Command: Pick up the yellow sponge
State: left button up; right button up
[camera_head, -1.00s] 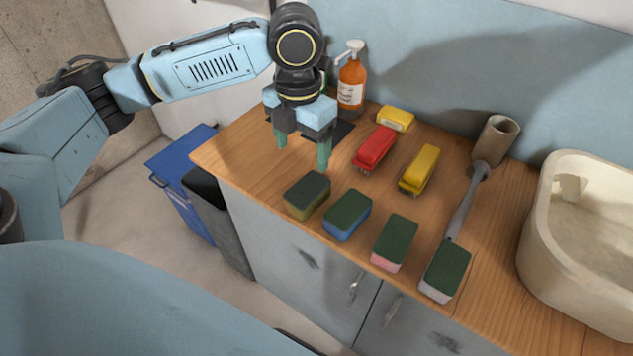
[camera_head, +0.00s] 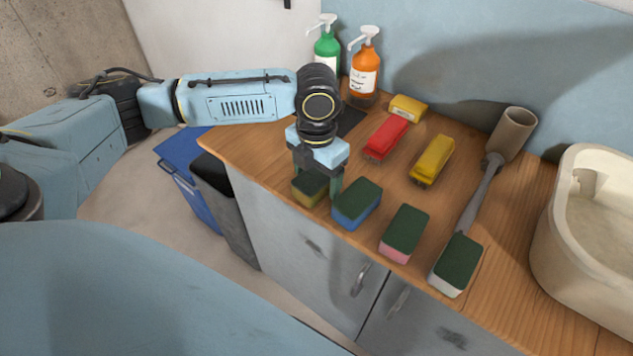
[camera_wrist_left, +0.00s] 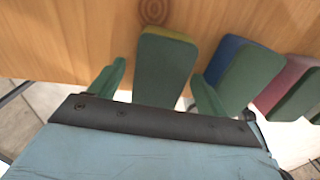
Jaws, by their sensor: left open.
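The yellow sponge (camera_head: 308,190) has a dark green scouring top and sits at the left end of a row of sponges near the counter's front edge. In the head view my left gripper (camera_head: 316,183) points down over it and partly hides it. In the left wrist view the sponge (camera_wrist_left: 163,68) shows its green top with a thin yellow edge, between the two green fingers of the open left gripper (camera_wrist_left: 158,90). My right gripper is not in view.
A blue sponge (camera_head: 355,205) stands close on the right, followed by a pink one (camera_head: 403,235) and a white one (camera_head: 455,265). Red (camera_head: 386,138) and yellow (camera_head: 433,160) staplers-like items lie behind. Bottles (camera_head: 364,70) stand at the back, a basin (camera_head: 570,250) at right.

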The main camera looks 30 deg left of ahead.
aim_at(316, 175)
pick_arm(q)
jog(key=shift+f, duration=0.6)
jog(key=shift+r, duration=0.1)
jog(key=c, duration=1.1)
notch_tip(316, 175, up, 10)
jog(key=shift+p, duration=0.7)
